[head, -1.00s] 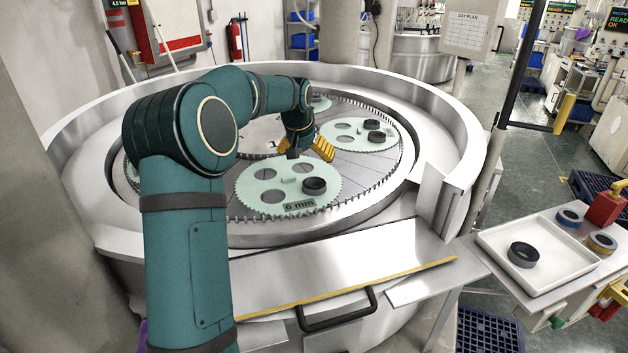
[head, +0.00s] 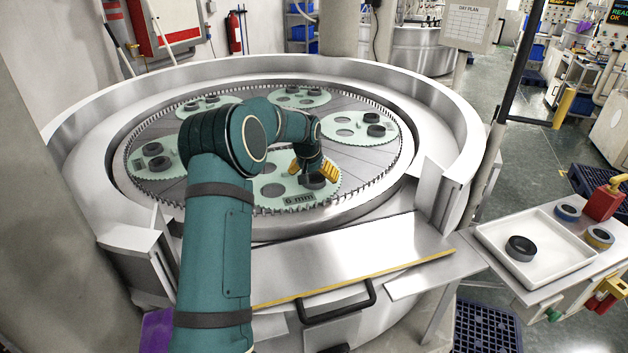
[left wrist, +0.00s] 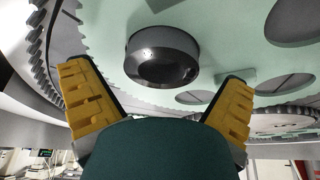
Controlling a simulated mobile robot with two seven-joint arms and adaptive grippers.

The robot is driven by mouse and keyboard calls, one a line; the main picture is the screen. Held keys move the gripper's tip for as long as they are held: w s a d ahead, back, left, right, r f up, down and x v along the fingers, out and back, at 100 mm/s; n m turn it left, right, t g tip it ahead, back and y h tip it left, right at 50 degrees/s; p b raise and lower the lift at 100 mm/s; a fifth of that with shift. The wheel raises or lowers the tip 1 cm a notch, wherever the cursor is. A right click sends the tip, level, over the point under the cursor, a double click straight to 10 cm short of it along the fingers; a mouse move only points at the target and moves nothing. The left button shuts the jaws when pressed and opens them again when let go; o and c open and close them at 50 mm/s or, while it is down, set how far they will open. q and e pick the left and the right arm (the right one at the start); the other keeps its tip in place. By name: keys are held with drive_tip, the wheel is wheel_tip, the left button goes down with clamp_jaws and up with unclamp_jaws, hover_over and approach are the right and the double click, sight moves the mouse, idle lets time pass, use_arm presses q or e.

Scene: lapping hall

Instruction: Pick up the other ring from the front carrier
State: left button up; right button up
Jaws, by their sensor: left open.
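The front carrier (head: 292,186) is a pale green toothed disc with holes and a "6 mm" label. One dark ring (head: 314,183) lies on it near its right side, partly hidden by my gripper. My left gripper (head: 308,171) is open, with yellow fingers, right over this ring. In the left wrist view the ring (left wrist: 162,55) shows just beyond and between the spread fingertips, and neither finger visibly touches it. Another dark ring (head: 521,248) lies in the white tray (head: 530,286) at the right. My right gripper is not in view.
Other carriers with dark rings lie around the plate, such as the right carrier (head: 350,141). A raised metal rim (head: 437,130) surrounds the plate.

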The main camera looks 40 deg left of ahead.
use_arm(q)
drive_tip(key=shift+w+a+f, duration=0.15)
drive_tip(key=shift+w+f, duration=0.05)
drive_tip(key=shift+f, duration=0.4)
drive_tip(key=c, duration=1.3)
drive_tip(key=shift+o, duration=0.2)
